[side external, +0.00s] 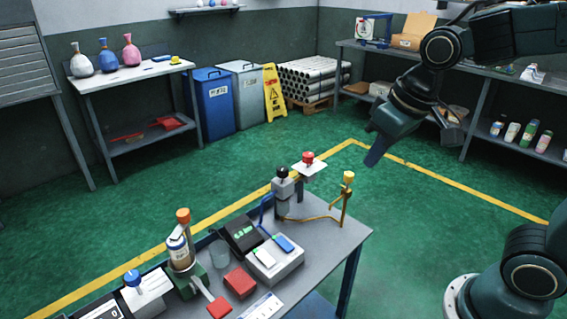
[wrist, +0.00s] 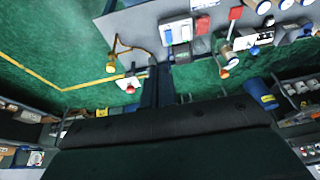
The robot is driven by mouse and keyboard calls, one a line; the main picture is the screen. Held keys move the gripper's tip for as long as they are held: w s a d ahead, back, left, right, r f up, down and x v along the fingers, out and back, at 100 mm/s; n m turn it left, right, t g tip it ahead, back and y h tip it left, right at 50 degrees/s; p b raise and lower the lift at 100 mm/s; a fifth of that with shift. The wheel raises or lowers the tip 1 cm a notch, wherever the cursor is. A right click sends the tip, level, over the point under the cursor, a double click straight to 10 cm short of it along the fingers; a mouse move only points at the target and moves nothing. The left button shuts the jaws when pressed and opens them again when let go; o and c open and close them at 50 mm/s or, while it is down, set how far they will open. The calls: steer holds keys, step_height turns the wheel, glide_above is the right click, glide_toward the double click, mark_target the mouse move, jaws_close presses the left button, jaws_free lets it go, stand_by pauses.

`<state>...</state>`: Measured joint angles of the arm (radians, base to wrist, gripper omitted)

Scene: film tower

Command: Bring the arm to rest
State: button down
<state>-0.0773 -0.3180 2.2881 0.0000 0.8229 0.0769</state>
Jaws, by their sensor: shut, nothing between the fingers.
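In the side external view my gripper (side external: 374,157) hangs in the air to the right of and beyond the workbench (side external: 338,236), pointing down. Its fingers are together and hold nothing. It is clear of the bench and touches nothing that I can see. In the wrist view the closed fingers of my gripper (wrist: 158,84) show as a dark narrow shape at the middle, with the bench top (wrist: 130,28) beyond them at the top.
The bench carries a brass stand with a yellow knob (side external: 347,182), a red-knobbed fitting (side external: 308,158), a white switch box (side external: 275,262) and an orange-capped bottle (side external: 179,247). Shelving (side external: 470,82) stands behind my arm. Open green floor (side external: 440,230) lies below my gripper.

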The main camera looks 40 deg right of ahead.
steer(key=s+d+r+t, duration=0.1)
steer(key=s+d, duration=0.1)
steer(key=s, duration=0.8)
steer(key=shift+t, duration=0.3)
steer(key=shift+s+d, duration=0.1)
stand_by(0.5)
